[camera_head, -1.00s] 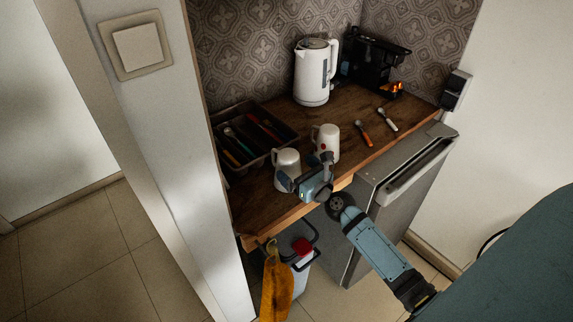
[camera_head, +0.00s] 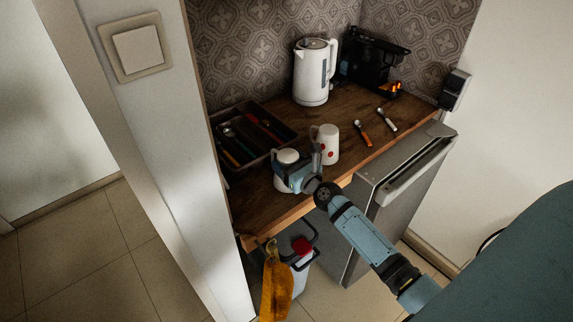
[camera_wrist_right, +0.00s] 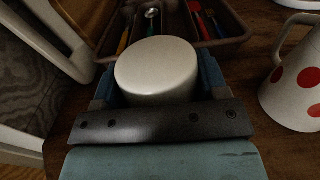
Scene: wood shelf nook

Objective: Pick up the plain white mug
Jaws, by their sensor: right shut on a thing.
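The plain white mug (camera_head: 286,156) is on the wooden counter, near its front edge. My right gripper (camera_head: 287,172) is shut on it, with the fingers on either side. In the right wrist view the mug (camera_wrist_right: 157,68) sits between the blue fingers of the gripper (camera_wrist_right: 158,85), and a smooth pale round face points up, so it seems upside down. I cannot tell whether it is clear of the counter. My left gripper is not in view.
A white mug with red dots (camera_head: 327,146) stands close on the right. A cutlery tray (camera_head: 270,148) lies behind on the left. A white kettle (camera_head: 312,75), a black machine (camera_head: 368,62) and two spoon-like utensils are farther back.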

